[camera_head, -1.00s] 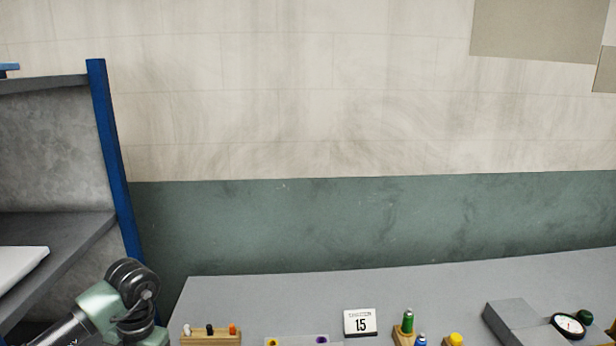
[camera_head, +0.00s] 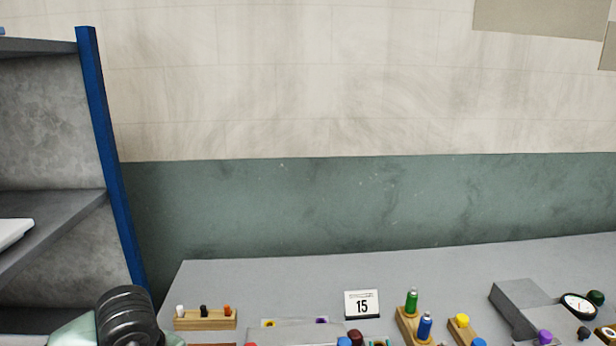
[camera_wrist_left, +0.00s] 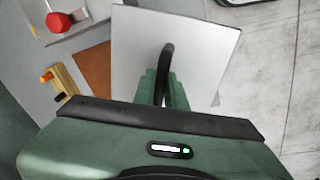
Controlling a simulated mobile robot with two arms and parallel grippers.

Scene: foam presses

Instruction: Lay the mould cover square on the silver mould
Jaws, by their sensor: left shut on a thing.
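My left gripper (camera_wrist_left: 166,90) shows in the left wrist view, shut on the black curved handle of a flat pale square plate. This plate, which looks like the mould cover (camera_wrist_left: 205,50), extends beyond the fingers, and part of it is hidden behind them. I cannot pick out the silver mould with certainty in either view. In the head view only a dark joint of my left arm shows at the lower left; neither gripper is seen there.
A grey bench (camera_head: 230,275) holds a wooden rack (camera_head: 205,319), a calendar block (camera_head: 362,304), small bottles and a dial (camera_head: 578,306). A shelf with a blue post (camera_head: 108,150) stands at left. The wrist view shows a red knob (camera_wrist_left: 58,22) and a brown mat (camera_wrist_left: 95,68).

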